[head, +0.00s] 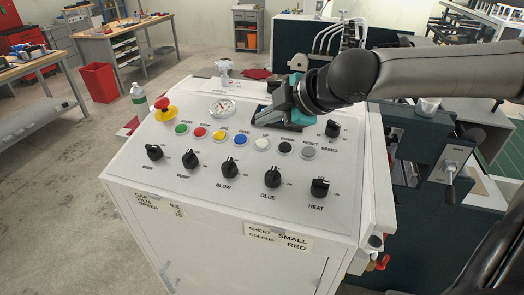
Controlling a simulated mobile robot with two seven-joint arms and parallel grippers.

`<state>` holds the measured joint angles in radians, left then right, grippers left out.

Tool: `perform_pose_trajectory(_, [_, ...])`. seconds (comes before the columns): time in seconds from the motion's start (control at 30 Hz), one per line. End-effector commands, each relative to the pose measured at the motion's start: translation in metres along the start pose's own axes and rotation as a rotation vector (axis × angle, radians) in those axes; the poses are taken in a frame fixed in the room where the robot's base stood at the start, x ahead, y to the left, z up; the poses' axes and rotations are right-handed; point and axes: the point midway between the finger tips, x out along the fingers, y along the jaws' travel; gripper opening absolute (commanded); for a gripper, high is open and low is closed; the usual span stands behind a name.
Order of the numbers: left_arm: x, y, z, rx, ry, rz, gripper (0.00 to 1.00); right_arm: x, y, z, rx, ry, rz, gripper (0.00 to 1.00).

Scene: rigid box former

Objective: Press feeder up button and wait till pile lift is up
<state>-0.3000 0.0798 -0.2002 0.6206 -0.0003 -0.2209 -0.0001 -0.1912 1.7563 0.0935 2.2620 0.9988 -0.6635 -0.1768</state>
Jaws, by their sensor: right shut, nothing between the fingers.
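The control panel (190,164) is the sloped white top of a cabinet. It has a row of round buttons. The white button (262,144) stands between the blue button (240,140) and the black button (285,147); small print above it seems to read UP. My right gripper (276,113) is shut and empty. It hangs over the back of the panel, behind the white button, and looks apart from it. A dark and teal patch below it is partly hidden. I cannot make out the pile lift or its height. My left gripper is not in view.
A red emergency stop (165,106) and a round gauge (222,107) stand at the panel's back left. Several black knobs (229,166) line its front. A bottle (139,99) stands behind it. Dark machine parts (420,150) lie at the right.

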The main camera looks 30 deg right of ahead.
Motion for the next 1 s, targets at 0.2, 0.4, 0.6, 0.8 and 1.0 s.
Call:
perform_pose_trajectory(0.2, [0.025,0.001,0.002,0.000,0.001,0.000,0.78,0.021,-0.016,0.015,0.001,-0.001,-0.001,0.00])
perform_pose_trajectory(0.4, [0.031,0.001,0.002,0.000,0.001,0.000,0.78,0.026,-0.019,0.019,0.000,0.000,0.000,0.00])
perform_pose_trajectory(0.6, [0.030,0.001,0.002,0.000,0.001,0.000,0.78,0.025,-0.018,0.018,0.000,0.000,0.000,0.00])
perform_pose_trajectory(0.8, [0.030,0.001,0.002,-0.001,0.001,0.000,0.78,0.025,-0.018,0.018,0.000,0.000,0.000,0.00])
perform_pose_trajectory(1.0, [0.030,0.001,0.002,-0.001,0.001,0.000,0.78,0.025,-0.018,0.018,0.000,0.000,0.000,0.00])
